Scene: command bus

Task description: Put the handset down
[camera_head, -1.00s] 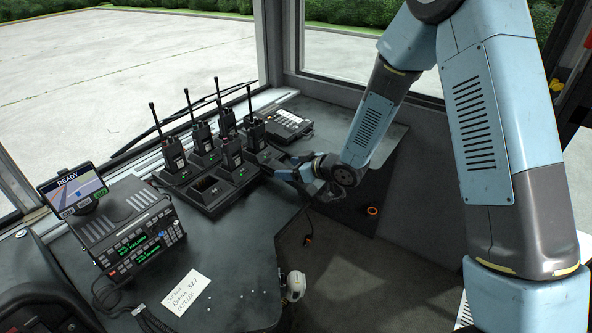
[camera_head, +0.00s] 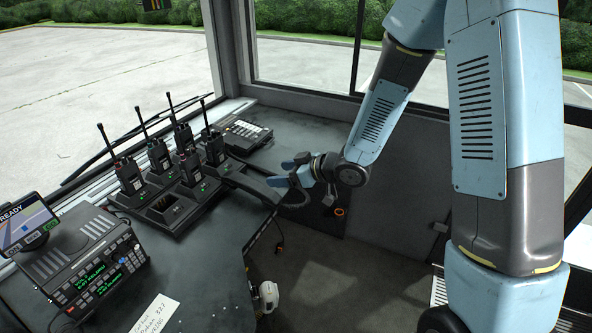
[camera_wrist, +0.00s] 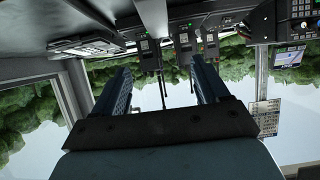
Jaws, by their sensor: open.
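My gripper (camera_head: 280,173) is open at the right edge of the desk, its two fingers spread. A dark curved handset-like piece (camera_head: 246,182) lies on the desk between the charger and my gripper; its right end is close to the lower finger, and I cannot tell if they touch. Several black radios, one of them here (camera_head: 130,177), stand upright with antennas up in a black multi-slot charger (camera_head: 150,222). The front middle slot (camera_head: 166,205) looks empty. In the wrist view the open fingers (camera_wrist: 160,68) have nothing visible between them, and radios (camera_wrist: 148,55) appear upside down beyond.
A keypad unit (camera_head: 247,133) sits behind the charger. A radio console (camera_head: 88,262) and a small screen (camera_head: 24,224) stand at the left. A paper note (camera_head: 155,314) lies in front. A white object (camera_head: 268,294) hangs at the desk's front edge. Open floor lies to the right.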

